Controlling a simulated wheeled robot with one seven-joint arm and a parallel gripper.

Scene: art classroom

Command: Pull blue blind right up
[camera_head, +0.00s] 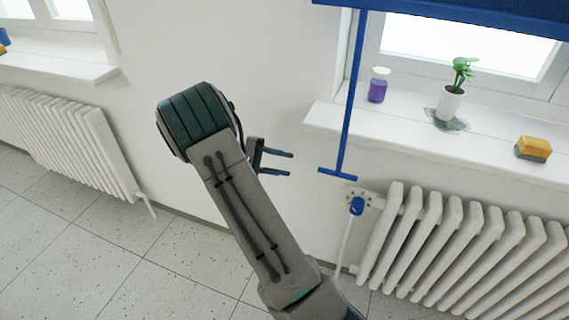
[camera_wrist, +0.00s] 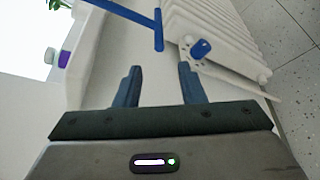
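The blue blind (camera_head: 480,14) hangs over the top of the right window in the head view, with bright window showing below it. A blue pull rod (camera_head: 353,95) hangs from its left end and ends in a short crossbar handle (camera_head: 337,173). My gripper (camera_head: 291,164) is left of the handle, apart from it, with its fingers pointing right. In the wrist view my gripper (camera_wrist: 157,75) is open and empty. The rod's handle (camera_wrist: 158,29) shows there just beyond the fingertips, roughly between them in the picture. The rod's upper part is out of the wrist view.
A white radiator (camera_head: 480,240) with a blue valve knob (camera_head: 356,206) stands below the handle. The windowsill (camera_head: 400,125) holds a purple bottle (camera_head: 378,86), a potted plant (camera_head: 451,104) and a yellow sponge (camera_head: 534,148). Another radiator (camera_head: 70,135) is at left.

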